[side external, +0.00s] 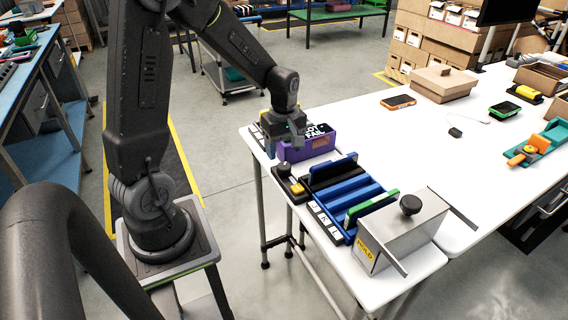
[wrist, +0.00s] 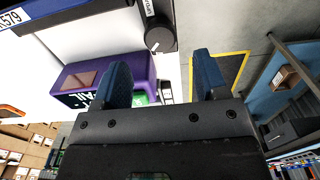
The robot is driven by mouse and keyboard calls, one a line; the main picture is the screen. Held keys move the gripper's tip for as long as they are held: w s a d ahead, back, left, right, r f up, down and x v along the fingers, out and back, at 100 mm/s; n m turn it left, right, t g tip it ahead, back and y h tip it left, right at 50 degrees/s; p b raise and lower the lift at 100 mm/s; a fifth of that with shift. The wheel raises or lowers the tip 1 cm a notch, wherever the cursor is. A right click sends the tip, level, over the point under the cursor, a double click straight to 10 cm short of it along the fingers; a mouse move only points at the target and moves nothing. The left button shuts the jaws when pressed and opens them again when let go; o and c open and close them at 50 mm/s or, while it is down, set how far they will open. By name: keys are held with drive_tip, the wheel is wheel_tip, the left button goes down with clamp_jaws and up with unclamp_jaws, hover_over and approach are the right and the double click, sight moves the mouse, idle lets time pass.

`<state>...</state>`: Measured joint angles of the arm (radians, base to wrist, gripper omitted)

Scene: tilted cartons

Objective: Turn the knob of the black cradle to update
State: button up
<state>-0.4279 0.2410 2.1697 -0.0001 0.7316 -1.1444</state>
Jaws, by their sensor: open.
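A black cradle (side external: 291,187) with a yellow piece on it sits near the left edge of the white table, between the purple box and the blue rack. Its round dark knob (wrist: 160,39) shows at the top of the wrist view, with a white pointer line on its face. Small lettering beside the knob is only partly readable. My gripper (side external: 291,139) is beside the purple box (side external: 312,146), beyond the cradle. In the wrist view my gripper (wrist: 163,78) is open, with nothing between its two blue-grey fingers. The fingers are apart from the knob.
The purple box carries a black "FAIL" sign. A blue rack (side external: 350,195) with upright panels and a grey box marked "HOLD" (side external: 400,235) stand on the near table. An orange-edged device (side external: 398,102) and a cardboard box (side external: 443,84) lie farther back.

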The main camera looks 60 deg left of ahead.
sight(284, 165)
wheel_tip(284, 165, down, 6)
drive_tip(key=shift+r, duration=0.15)
drive_tip(key=shift+c, duration=0.3)
drive_tip(key=c, duration=0.9)
